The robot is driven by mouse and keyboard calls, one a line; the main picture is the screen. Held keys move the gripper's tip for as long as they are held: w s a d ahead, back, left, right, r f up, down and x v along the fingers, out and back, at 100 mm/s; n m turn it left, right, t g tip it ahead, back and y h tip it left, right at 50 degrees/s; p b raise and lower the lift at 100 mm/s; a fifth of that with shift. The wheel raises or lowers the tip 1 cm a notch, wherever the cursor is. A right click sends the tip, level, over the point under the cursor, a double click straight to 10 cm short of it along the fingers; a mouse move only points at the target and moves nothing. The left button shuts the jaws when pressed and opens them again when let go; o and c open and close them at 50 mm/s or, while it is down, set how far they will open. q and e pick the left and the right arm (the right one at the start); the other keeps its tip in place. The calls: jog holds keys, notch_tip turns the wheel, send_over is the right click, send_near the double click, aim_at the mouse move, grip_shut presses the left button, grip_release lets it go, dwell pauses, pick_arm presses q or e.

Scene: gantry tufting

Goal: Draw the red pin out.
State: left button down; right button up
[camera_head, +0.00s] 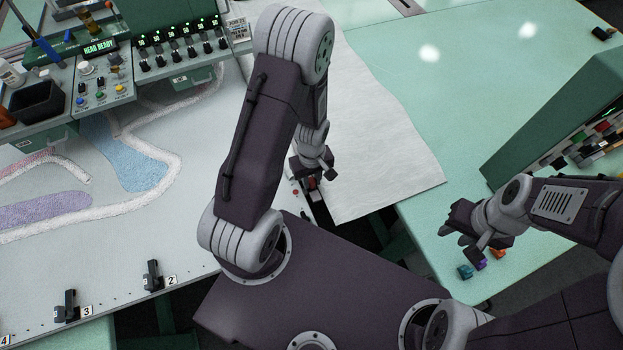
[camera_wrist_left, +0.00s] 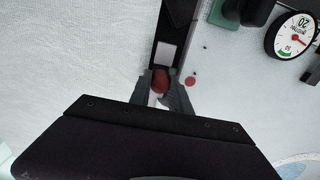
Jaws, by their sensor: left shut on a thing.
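The red pin (camera_wrist_left: 160,80) shows as a rounded red head in the left wrist view, between the fingertips of my left gripper (camera_wrist_left: 161,95). The gripper is shut on it. Its lower part is hidden, so I cannot tell how deep it sits. In the head view, my left gripper (camera_head: 313,183) is at the right edge of the tufting frame, partly hidden by my own arm. My right gripper (camera_head: 463,243) is over the green table at the right, empty, with its fingers apart.
A round dial gauge (camera_wrist_left: 292,38) and a small red dot (camera_wrist_left: 190,81) are beside the left gripper. Small coloured pieces (camera_head: 482,264) lie under the right gripper. Black clamps (camera_head: 152,275) line the frame's front edge. A control panel (camera_head: 150,45) stands at the back left.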

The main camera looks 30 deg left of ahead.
pick_arm(q)
jog(key=shift+r+p, duration=1.45)
jog(key=shift+r, duration=0.25)
